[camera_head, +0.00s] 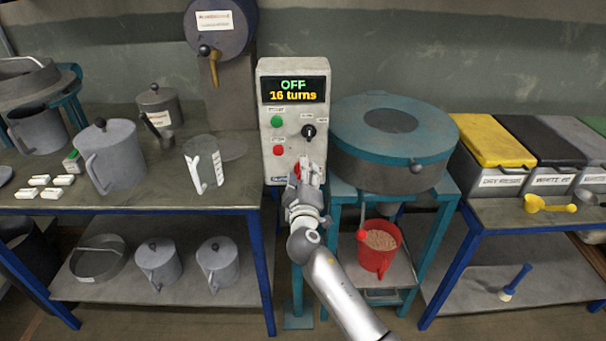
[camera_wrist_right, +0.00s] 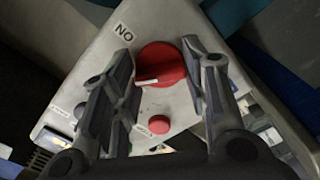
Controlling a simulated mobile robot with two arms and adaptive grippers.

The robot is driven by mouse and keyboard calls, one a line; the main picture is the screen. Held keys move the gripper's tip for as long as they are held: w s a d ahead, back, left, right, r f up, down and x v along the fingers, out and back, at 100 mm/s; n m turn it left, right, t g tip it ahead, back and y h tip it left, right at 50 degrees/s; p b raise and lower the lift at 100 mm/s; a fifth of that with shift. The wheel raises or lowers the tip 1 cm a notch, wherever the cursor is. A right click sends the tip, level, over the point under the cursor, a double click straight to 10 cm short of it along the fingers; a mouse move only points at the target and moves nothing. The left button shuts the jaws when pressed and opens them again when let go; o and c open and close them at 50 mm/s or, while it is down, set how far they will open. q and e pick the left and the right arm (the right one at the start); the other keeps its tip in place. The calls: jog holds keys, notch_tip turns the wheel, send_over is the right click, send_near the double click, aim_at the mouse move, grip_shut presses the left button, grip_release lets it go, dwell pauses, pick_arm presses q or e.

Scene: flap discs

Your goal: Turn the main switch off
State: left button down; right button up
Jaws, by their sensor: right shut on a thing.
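The main switch is a red rotary knob (camera_wrist_right: 163,64) low on a light control box (camera_head: 268,165). In the right wrist view its white mark lies on the knob's left side, and a label reading "NO" upside down is above left of it. My right gripper (camera_wrist_right: 160,75) is shut on the knob, with one finger on each side. In the head view the gripper (camera_head: 306,172) largely hides the knob, and only a bit of red shows. The box's display (camera_head: 294,91) reads "OFF" and "16 turns". My left gripper is not in view.
The box has a green button (camera_head: 277,121), a red button (camera_head: 278,150) and a black dial (camera_head: 308,131). A round teal-topped machine (camera_head: 350,125) stands close on the right. A clear measuring jug (camera_head: 203,165) and a grey lidded can (camera_head: 112,155) stand on the left bench.

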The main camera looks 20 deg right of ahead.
jog(key=n+p, duration=0.2)
jog(key=n, duration=0.4)
jog(key=shift+n, duration=0.3)
jog(key=shift+f, duration=0.1)
dwell(0.3)
jog(key=o, duration=1)
jog(key=shift+s, duration=0.1)
jog(key=v, duration=1.2)
